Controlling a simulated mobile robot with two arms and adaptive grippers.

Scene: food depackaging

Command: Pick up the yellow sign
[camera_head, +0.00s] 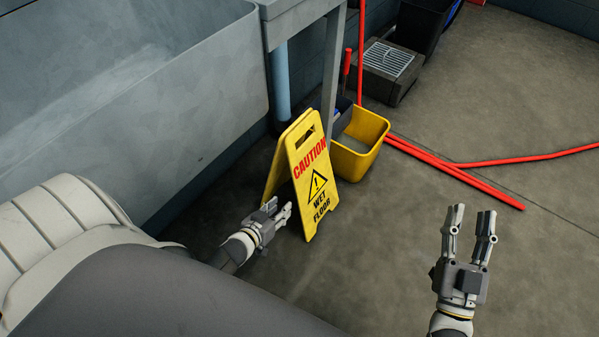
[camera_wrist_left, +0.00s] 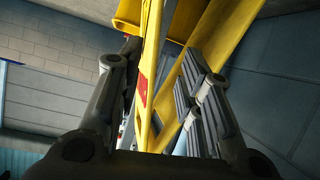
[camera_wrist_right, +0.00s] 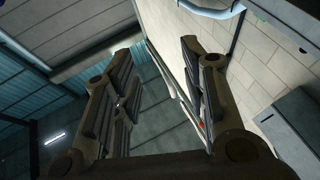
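The yellow sign (camera_head: 320,190) stands upright on the floor as an A-frame, with "CAUTION WET FLOOR" on its front panel. My left gripper (camera_head: 279,207) is low beside the sign's left edge. In the left wrist view the sign's yellow panels (camera_wrist_left: 152,65) show between and beyond the spread fingers (camera_wrist_left: 155,95). No grip on the sign is visible; whether a finger touches it I cannot tell. My right gripper (camera_head: 471,220) is open and empty above the floor to the right of the sign, also seen open in the right wrist view (camera_wrist_right: 155,95).
A yellow mop bucket (camera_head: 362,150) stands right behind the sign. Red poles (camera_head: 450,175) lie on the floor to the right. A grey sink (camera_head: 130,90) with a table leg (camera_head: 332,75) borders the left.

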